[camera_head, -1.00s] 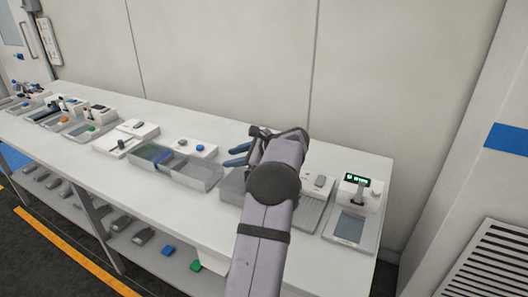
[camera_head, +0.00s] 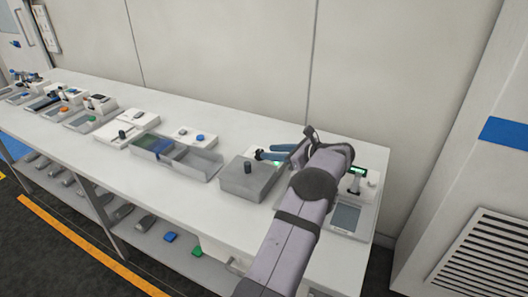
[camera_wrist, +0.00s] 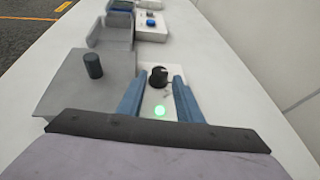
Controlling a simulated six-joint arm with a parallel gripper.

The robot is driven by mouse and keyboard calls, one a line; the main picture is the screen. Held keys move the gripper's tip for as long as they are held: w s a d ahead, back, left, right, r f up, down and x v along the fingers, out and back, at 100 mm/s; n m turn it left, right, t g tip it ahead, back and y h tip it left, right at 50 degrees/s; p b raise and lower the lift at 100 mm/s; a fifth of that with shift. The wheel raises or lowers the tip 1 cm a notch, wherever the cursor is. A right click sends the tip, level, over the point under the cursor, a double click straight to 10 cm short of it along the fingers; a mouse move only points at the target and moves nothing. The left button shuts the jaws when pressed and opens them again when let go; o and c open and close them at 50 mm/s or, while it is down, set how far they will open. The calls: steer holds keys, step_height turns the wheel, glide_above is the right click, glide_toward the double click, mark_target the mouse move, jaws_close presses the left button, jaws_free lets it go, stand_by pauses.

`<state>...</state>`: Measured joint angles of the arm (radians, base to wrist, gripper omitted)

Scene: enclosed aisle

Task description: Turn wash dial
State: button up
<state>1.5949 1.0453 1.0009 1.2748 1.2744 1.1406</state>
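A black round dial (camera_wrist: 158,77) with a pale mark sits on a white panel (camera_wrist: 155,105) in the wrist view; I cannot read any label. A lit green light (camera_wrist: 160,112) is on the panel below it. My gripper (camera_wrist: 158,80) has its two blue fingers apart, one on each side of the dial in the picture. I see gaps between fingers and dial; their height above the panel is hard to tell. In the head view my gripper (camera_head: 263,153) is over the right part of the bench, and my arm hides much of the panel.
A grey box with a dark upright knob (camera_wrist: 93,65) stands left of the panel. Grey open trays (camera_head: 197,165) and white units with buttons line the bench to the left. A device with a green display (camera_head: 357,171) stands at the right end. The wall (camera_head: 230,60) runs behind.

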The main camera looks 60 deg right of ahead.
mark_target(261, 151)
steer(key=shift+p+x, duration=0.3)
steer(key=shift+x, duration=1.9)
steer(key=c, duration=0.8)
steer(key=shift+o, duration=0.2)
steer(key=shift+d, duration=0.1)
steer(key=shift+d+r+n+y, duration=0.15)
steer(key=shift+r+n+y, duration=0.05)
steer(key=shift+n+y, duration=0.25)
steer(key=shift+y, duration=0.25)
steer(key=shift+n+y, duration=0.3)
steer(key=shift+n, duration=0.05)
